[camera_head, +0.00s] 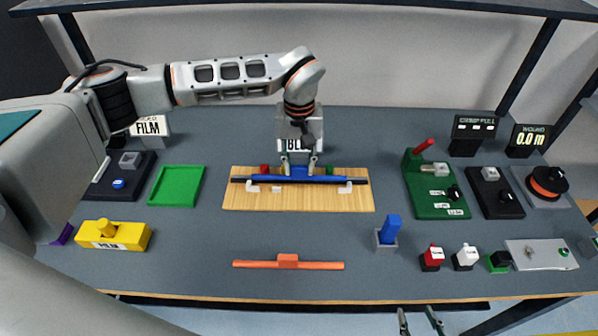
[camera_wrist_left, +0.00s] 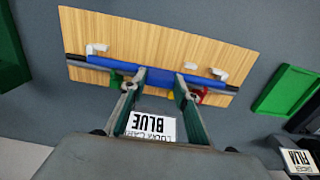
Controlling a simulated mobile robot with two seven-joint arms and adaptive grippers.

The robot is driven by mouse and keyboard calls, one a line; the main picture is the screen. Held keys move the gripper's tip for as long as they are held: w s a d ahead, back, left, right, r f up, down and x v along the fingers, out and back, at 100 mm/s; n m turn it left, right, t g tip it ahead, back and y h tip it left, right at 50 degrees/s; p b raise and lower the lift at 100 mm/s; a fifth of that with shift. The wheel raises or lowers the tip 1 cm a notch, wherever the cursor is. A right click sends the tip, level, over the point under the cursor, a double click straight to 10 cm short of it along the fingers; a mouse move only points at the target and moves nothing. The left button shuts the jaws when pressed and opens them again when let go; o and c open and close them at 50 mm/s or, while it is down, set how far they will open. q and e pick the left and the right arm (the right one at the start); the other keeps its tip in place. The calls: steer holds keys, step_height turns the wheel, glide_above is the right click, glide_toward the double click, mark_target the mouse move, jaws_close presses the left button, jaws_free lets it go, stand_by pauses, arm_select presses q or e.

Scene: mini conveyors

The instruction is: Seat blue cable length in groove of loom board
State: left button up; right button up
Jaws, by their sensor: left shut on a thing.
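The blue cable length (camera_head: 263,179) is a blue rod with dark ends, lying lengthwise over the wooden loom board (camera_head: 300,203). It also shows in the left wrist view (camera_wrist_left: 105,62) along the board, behind two white hooks. My left gripper (camera_head: 299,168) reaches down from behind and is shut on the raised blue middle of the cable; its fingers show in the left wrist view (camera_wrist_left: 160,76). The groove is hidden, so I cannot tell whether the cable is seated in it or just above. My right gripper (camera_head: 420,318) is open and empty at the front edge.
A card reading BLUE (camera_wrist_left: 150,126) stands behind the board. Small red, yellow and green pieces sit by the fingers. A green tray (camera_head: 176,186) is left; a green panel (camera_head: 438,191) is right.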

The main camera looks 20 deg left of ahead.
mark_target(299, 167)
arm_select(q)
steer(key=shift+f, duration=1.6)
steer(key=shift+f, duration=0.15)
steer(key=o, duration=1.2)
steer(key=shift+c, duration=0.2)
step_height(299, 167, up, 12)
steer(key=shift+r+b, duration=0.15)
steer(key=shift+b, duration=0.25)
